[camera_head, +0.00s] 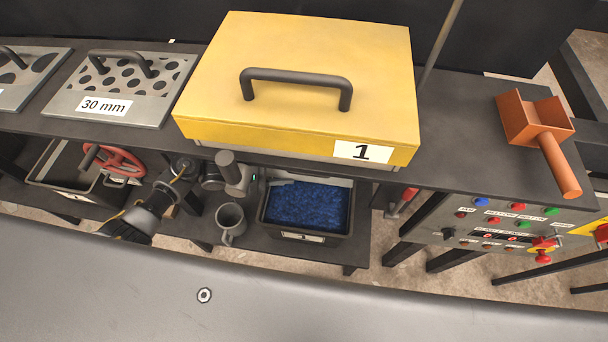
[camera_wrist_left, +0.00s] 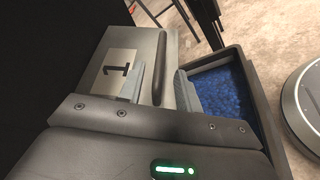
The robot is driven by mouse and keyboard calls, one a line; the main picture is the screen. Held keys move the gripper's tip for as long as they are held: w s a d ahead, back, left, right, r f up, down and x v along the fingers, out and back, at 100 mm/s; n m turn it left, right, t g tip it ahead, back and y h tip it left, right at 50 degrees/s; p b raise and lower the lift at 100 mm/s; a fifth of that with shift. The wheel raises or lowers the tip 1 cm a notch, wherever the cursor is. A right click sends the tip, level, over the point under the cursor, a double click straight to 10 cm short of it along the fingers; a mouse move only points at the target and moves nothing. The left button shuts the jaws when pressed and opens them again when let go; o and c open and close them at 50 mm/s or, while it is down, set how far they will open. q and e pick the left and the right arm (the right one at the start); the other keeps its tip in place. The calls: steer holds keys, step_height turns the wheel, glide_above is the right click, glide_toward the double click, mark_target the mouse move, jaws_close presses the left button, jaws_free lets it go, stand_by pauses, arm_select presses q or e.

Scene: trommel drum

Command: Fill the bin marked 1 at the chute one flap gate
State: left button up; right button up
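The bin (camera_head: 350,226), a dark tray holding blue granules (camera_head: 305,205), stands on the low shelf; its front label is too small to read. It also shows in the left wrist view (camera_wrist_left: 262,105). The granules spread across it, with the rim still showing above them. The flap gate (camera_wrist_left: 178,50) is a grey plate labelled 1, with a dark bar handle (camera_wrist_left: 158,68). My left gripper (camera_wrist_left: 160,88) is open, its fingers on either side of the bar; I cannot tell whether they touch it. In the head view it (camera_head: 243,180) is beside the bin, under the table edge. My right gripper is not in view.
A yellow cover (camera_head: 300,55) marked 1 sits on the tabletop, with a 30 mm screen plate (camera_head: 120,85) to its left and an orange scoop (camera_head: 540,135) to its right. A grey mug (camera_head: 231,222) stands left of the bin. A control panel (camera_head: 495,228) is at right.

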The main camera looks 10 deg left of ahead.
arm_select(q)
steer(key=b+x, duration=0.2)
steer(key=x, duration=0.2)
steer(key=shift+w+d+f, duration=0.1)
steer(key=shift+d+f, duration=0.1)
steer(key=shift+f, duration=0.05)
steer(key=shift+w+d+b, duration=0.2)
steer(key=shift+d+b, duration=0.25)
steer(key=shift+d, duration=0.25)
jaws_close()
